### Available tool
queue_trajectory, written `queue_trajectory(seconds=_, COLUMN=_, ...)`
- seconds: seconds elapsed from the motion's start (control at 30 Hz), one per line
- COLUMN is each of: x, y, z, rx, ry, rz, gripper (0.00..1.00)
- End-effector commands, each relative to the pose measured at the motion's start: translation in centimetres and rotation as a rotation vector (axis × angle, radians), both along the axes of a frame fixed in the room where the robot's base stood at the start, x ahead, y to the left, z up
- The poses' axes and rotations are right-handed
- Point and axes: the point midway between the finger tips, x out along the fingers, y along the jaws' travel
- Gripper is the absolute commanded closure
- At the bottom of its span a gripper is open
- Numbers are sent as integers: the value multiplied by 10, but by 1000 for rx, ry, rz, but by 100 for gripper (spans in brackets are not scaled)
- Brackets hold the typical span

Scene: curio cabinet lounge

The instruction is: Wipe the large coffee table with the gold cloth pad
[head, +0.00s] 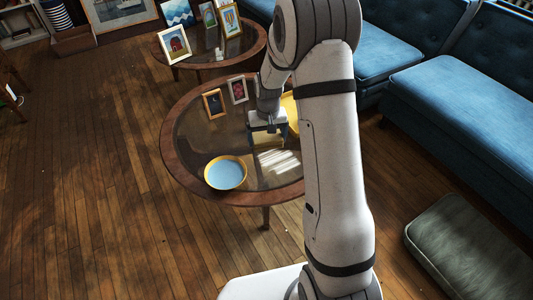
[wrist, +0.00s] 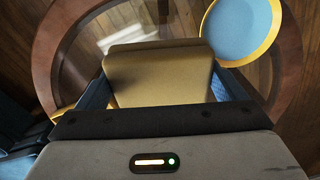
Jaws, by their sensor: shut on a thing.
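The large coffee table (head: 172,150) is round, with a wooden rim and a dark glass top; its rim also shows in the wrist view (wrist: 48,55). My gripper (head: 268,137) is over the middle of the tabletop. In the wrist view my gripper (wrist: 160,88) has its blue fingers on either side of the gold cloth pad (wrist: 158,75) and is shut on it. The pad is hard to make out in the head view. I cannot tell whether it touches the glass.
A yellow-rimmed light blue bowl (head: 225,173) stands near the table's front left. Two small picture frames (head: 214,103) (head: 238,89) stand at the back left. A yellow object (head: 290,108) is partly hidden behind my arm. A second table (head: 174,62) holds several frames. Blue sofas (head: 450,95) stand right.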

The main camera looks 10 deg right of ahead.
Motion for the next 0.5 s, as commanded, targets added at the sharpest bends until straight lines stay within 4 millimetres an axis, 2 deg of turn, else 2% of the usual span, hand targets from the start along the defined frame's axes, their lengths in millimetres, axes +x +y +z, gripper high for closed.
queue_trajectory(seconds=0.03, x=3, y=1, z=-25, rx=-4, ry=-23, rz=2, gripper=46)
queue_trajectory(seconds=0.1, x=7, y=1, z=-39, rx=-9, ry=-54, rz=3, gripper=46)
queue_trajectory(seconds=0.5, x=12, y=2, z=-70, rx=-13, ry=-89, rz=7, gripper=46)
